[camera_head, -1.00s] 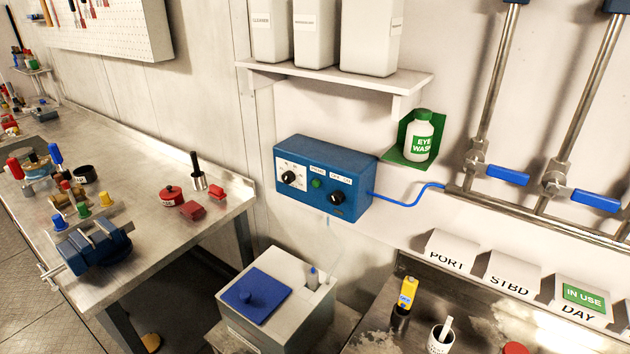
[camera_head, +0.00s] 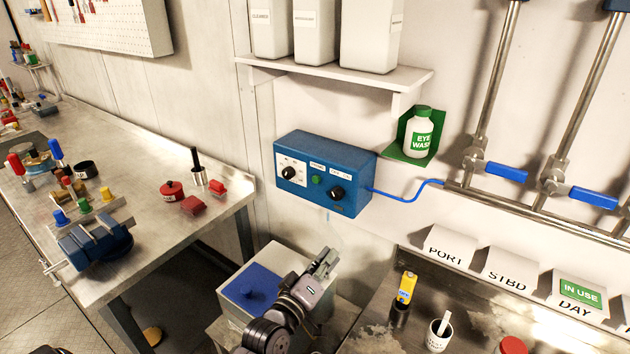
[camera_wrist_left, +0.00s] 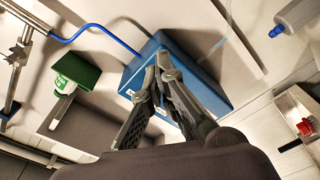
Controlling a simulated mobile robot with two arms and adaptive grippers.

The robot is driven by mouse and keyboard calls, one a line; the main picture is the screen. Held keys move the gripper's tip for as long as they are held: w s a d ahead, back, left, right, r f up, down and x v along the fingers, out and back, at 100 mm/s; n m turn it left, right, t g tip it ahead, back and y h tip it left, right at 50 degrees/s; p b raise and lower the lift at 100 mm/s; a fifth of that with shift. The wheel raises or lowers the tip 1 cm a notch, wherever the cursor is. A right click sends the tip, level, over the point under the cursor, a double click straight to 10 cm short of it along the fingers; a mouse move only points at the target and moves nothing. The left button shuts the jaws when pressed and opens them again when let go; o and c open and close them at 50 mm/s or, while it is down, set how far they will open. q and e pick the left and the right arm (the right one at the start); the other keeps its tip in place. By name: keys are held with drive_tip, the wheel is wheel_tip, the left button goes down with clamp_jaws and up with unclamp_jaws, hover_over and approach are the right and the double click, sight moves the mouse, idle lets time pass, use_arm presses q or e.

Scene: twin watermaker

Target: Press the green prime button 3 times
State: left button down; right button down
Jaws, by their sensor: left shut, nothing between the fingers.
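The green prime button (camera_head: 317,180) sits on the front of the blue control box (camera_head: 352,172) on the wall, between two black knobs. My left gripper (camera_head: 328,257) is below the box, in front of the white bin, apart from the button. It is shut and empty. In the left wrist view the gripper (camera_wrist_left: 162,68) shows against the blue box (camera_wrist_left: 205,75); its fingers and the box's angle hide the button there. My right gripper is not in view.
A shelf (camera_head: 340,76) with white containers hangs above. An eye wash bottle (camera_head: 420,135) and blue hose (camera_head: 415,193) are right of the box. A workbench (camera_head: 140,215) is at left.

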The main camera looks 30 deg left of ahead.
sight(316, 179)
use_arm(q)
drive_tip(key=a+r+n+t+y, duration=0.3)
drive_tip(key=a+r+n+y, duration=0.5)
drive_tip(key=a+n+y, duration=0.4)
drive_tip(key=a+n, duration=0.1)
drive_tip(key=n, duration=0.1)
drive_tip(key=shift+r+n+y, duration=0.3)
drive_tip(key=shift+r, duration=0.05)
drive_tip(key=shift+w, duration=0.2)
drive_tip(key=w+b, duration=0.3)
drive_tip(key=w, duration=0.5)
drive_tip(key=shift+w+d+b, duration=0.35)
drive_tip(key=shift+d+b, duration=0.05)
